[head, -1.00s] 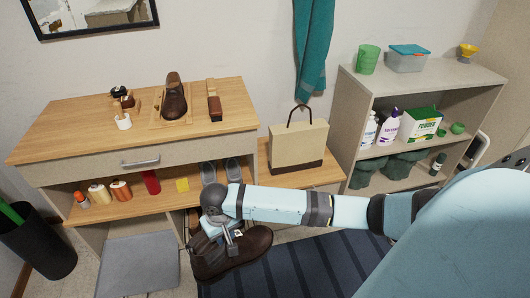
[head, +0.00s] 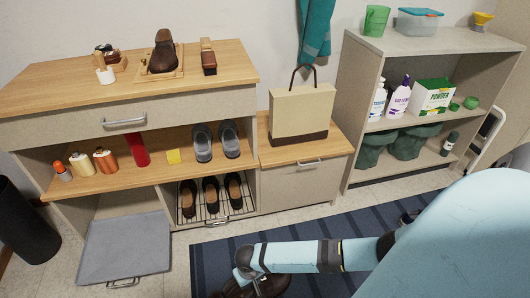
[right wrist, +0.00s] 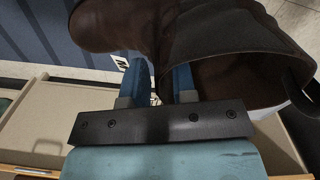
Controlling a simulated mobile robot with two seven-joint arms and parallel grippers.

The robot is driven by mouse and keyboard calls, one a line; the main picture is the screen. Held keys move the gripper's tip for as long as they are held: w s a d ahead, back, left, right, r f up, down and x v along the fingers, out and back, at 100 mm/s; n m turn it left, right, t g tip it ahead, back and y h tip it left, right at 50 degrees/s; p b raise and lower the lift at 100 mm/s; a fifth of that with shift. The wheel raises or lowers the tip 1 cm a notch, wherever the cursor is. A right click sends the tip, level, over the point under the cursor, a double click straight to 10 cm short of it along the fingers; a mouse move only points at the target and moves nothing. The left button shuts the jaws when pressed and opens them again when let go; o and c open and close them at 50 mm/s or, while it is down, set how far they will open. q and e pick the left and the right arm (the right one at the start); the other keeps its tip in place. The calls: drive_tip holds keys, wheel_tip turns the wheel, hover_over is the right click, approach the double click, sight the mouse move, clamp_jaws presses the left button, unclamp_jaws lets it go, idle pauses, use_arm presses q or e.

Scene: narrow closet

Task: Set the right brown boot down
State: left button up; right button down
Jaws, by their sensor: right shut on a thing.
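My right gripper (head: 252,276) is shut on a dark brown boot (head: 236,290) at the bottom edge of the head view. The boot is partly cut off there, over or on the striped rug; I cannot tell whether it touches. In the right wrist view the boot (right wrist: 235,35) fills the top, with its wide opening to the right. The fingers of the gripper (right wrist: 157,85) close on its shaft wall. My left gripper is not in view.
The dark blue striped rug (head: 310,235) has free room. A wire rack (head: 213,213) under the dresser holds dark shoes. A grey mat (head: 125,250) lies to its left. A beige bag (head: 300,115) stands on a low cabinet (head: 300,187). A shelf unit (head: 355,120) stands right.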

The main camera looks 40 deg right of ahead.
use_arm(q)
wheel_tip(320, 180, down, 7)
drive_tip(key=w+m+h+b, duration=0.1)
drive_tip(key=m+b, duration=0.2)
drive_tip(key=b, duration=1)
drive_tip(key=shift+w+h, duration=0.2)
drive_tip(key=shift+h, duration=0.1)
use_arm(e)
drive_tip(key=s+f, duration=0.2)
drive_tip(key=f, duration=0.8)
drive_tip(key=s+d+f, duration=0.1)
drive_tip(key=s+f, duration=0.2)
drive_tip(key=f, duration=0.7)
drive_tip(key=shift+d, duration=0.15)
drive_tip(key=shift+s, duration=0.1)
use_arm(q)
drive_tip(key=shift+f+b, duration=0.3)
drive_tip(key=shift+b, duration=0.15)
use_arm(e)
drive_tip(key=shift+f, duration=0.65)
drive_tip(key=c, duration=0.8)
unclamp_jaws()
drive_tip(key=shift+c, duration=0.2)
